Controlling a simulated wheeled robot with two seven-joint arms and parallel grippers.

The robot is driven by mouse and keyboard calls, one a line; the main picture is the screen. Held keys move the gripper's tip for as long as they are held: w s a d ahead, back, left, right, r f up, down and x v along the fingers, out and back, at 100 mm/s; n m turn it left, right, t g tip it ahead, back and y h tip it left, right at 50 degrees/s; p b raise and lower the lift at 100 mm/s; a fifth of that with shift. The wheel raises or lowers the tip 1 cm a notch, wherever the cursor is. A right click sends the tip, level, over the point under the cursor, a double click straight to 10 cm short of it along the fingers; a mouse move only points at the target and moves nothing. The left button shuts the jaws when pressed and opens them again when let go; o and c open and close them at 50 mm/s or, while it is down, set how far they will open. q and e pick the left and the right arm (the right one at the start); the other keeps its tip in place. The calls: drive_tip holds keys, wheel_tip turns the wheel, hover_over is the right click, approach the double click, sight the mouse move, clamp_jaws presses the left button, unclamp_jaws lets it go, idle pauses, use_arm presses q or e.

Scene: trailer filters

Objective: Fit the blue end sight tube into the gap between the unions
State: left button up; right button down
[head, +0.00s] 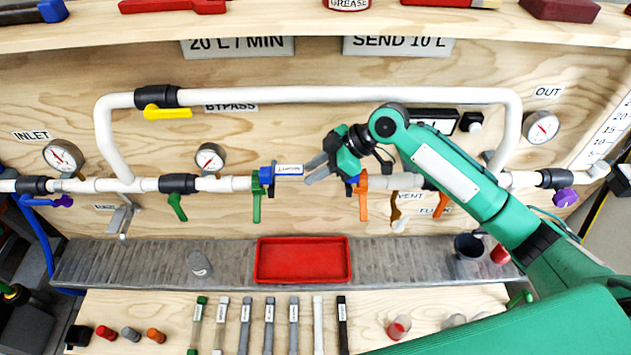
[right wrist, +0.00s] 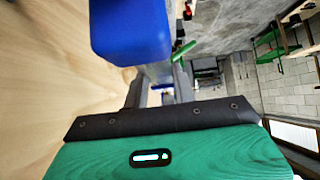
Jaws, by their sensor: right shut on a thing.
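The blue end sight tube (head: 289,170) is a short tube with a white label and a blue end at its left. My right gripper (head: 316,168) is shut on it, and its fingers hide the middle. The tube lies roughly level in front of the pipe line, between the green handle (head: 257,190) and the orange handle (head: 363,197). I cannot tell whether its ends sit in the unions. In the right wrist view the blue end (right wrist: 130,30) is large, beyond the fingers. My left gripper is not in view.
A red tray (head: 303,275) lies on the grey ledge (head: 120,264) below. Several other sight tubes (head: 269,318) lie in a row on the front bench. The white bypass pipe (head: 300,95) arches above the tube. Gauges and valve handles line the board.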

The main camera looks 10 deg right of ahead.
drive_tip(key=shift+w+d+f, duration=0.1)
drive_tip(key=shift+w, duration=0.45)
drive_tip(key=shift+f+b, duration=1.45)
drive_tip(key=shift+f, duration=0.2)
drive_tip(key=shift+s, duration=0.1)
drive_tip(key=shift+f, duration=0.2)
drive_tip(key=c, duration=1.1)
unclamp_jaws()
drive_tip(key=shift+c, duration=0.2)
drive_tip(key=shift+r, duration=0.15)
drive_tip(key=b+v, duration=0.2)
drive_tip(key=v, duration=0.3)
drive_tip(key=d+b, duration=0.1)
drive_tip(key=d, duration=0.2)
drive_tip(key=s+d+b, duration=0.1)
drive_tip(key=d, duration=0.3)
drive_tip(key=s+d+b, duration=0.1)
drive_tip(key=d+b, duration=0.1)
drive_tip(key=d, duration=0.2)
drive_tip(key=shift+s+d, duration=0.1)
drive_tip(key=shift+s, duration=0.05)
drive_tip(key=shift+s+d, duration=0.1)
drive_tip(key=shift+d, duration=0.2)
